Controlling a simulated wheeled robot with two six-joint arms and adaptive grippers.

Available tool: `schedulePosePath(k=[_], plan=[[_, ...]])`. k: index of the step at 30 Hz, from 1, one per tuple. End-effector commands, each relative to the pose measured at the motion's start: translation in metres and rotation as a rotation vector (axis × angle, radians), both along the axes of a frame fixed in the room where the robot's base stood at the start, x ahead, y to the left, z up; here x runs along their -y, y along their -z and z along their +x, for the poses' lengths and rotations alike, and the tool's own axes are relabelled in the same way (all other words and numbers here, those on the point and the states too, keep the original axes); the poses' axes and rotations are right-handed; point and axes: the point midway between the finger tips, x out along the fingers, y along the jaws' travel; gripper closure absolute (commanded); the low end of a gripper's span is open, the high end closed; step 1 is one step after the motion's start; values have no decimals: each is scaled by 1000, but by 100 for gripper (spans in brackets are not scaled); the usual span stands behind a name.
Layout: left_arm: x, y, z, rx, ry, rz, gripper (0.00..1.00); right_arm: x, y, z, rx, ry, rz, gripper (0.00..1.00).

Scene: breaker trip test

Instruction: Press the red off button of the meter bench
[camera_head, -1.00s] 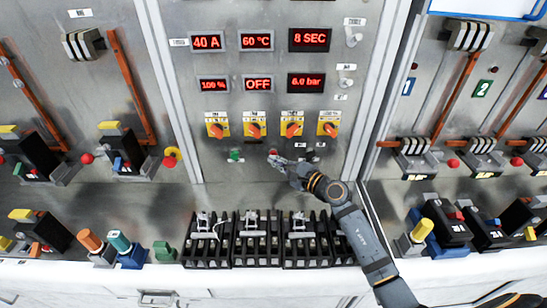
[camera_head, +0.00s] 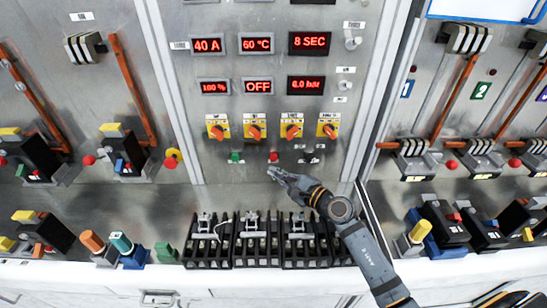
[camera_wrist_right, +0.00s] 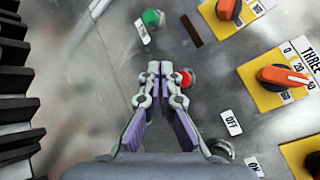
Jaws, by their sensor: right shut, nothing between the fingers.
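The red button (camera_head: 273,157) sits on the metal panel of the meter bench, below the row of orange knobs. It also shows in the right wrist view (camera_wrist_right: 185,78), just right of my fingertips. My right gripper (camera_head: 271,171) is shut and empty, just below the button in the head view. In the wrist view its fingertips (camera_wrist_right: 160,66) are together, and a finger partly covers the button's left edge. Whether they touch it I cannot tell. A green button (camera_head: 236,157) is to the left of the red one. My left gripper is not in view.
Orange knobs on yellow plates (camera_head: 292,131) are above the buttons. Red-lit displays (camera_head: 258,87) read OFF, 40 A and more. Black terminal blocks (camera_head: 257,246) line the bench below. Side panels with levers (camera_head: 457,97) flank the middle panel.

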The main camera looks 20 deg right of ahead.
Motion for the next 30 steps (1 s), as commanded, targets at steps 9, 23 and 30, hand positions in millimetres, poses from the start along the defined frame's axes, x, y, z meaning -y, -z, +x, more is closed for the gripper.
schedulePosePath(k=[9,23,30], plan=[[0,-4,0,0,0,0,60,-6,0,-21,0,0,0,100],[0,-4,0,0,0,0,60,-6,0,-21,1,1,0,100],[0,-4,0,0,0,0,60,-6,-1,-21,1,1,0,100]])
